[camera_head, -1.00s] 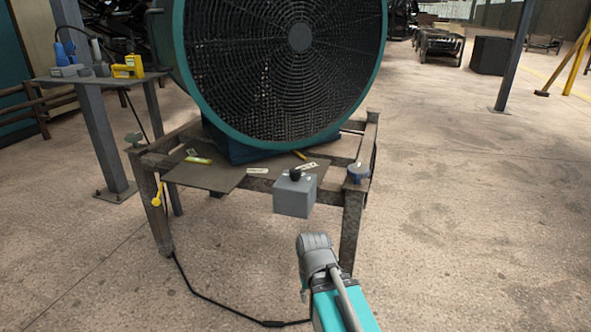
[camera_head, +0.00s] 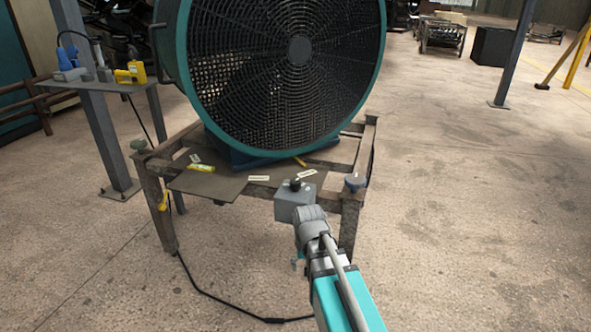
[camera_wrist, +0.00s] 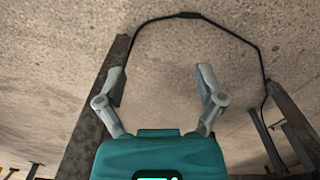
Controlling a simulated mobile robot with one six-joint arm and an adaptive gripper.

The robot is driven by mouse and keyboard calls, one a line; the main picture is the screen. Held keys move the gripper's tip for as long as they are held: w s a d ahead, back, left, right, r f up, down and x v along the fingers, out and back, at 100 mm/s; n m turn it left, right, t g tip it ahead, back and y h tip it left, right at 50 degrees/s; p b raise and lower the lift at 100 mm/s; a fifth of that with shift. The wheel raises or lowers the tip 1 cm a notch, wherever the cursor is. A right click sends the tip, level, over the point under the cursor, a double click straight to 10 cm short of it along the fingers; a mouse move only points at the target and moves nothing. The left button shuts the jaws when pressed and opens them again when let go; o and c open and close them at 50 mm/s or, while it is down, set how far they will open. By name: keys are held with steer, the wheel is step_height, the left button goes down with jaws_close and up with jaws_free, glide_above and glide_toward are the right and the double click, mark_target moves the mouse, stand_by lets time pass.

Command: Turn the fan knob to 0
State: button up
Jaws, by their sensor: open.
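The fan knob is a small dark knob (camera_head: 295,184) on top of a grey box (camera_head: 288,206) at the front of the metal stand. The setting it points at is too small to read. The large teal fan (camera_head: 284,70) stands on the stand behind it. In the head view my arm's end reaches up to the box and covers its lower right part; my gripper's fingers are hidden there. In the wrist view my gripper (camera_wrist: 162,84) is open and empty, its two grey fingers wide apart. The knob and the box do not show in the wrist view.
The rusty stand (camera_head: 352,215) has a brown plate (camera_head: 215,184) with labels and a yellow marker (camera_head: 201,168). A black cable (camera_head: 215,302) runs across the floor. A side table (camera_head: 105,83) with tools is at the left.

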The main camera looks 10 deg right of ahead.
mark_target(295, 181)
steer(key=w+r+m+p, duration=0.2)
steer(key=w+r+p, duration=0.4)
steer(key=r+p, duration=0.4)
steer(key=w+r+m+p, duration=0.2)
steer(key=w+r+p, duration=0.4)
steer(key=r+p, duration=0.4)
steer(key=w+r+m+p, duration=0.2)
steer(key=w+r+p, duration=0.4)
steer(key=r+p, duration=0.4)
steer(key=shift+w+d+r+m, duration=0.25)
steer(key=shift+d+r+m, duration=0.05)
steer(key=shift+r, duration=0.45)
steer(key=shift+f, duration=0.15)
step_height(295, 181, down, 14)
steer(key=b, duration=1.3)
steer(key=shift+r+b, duration=0.2)
steer(key=shift+b, duration=0.15)
steer(key=c, duration=1.2)
steer(key=shift+o, duration=0.2)
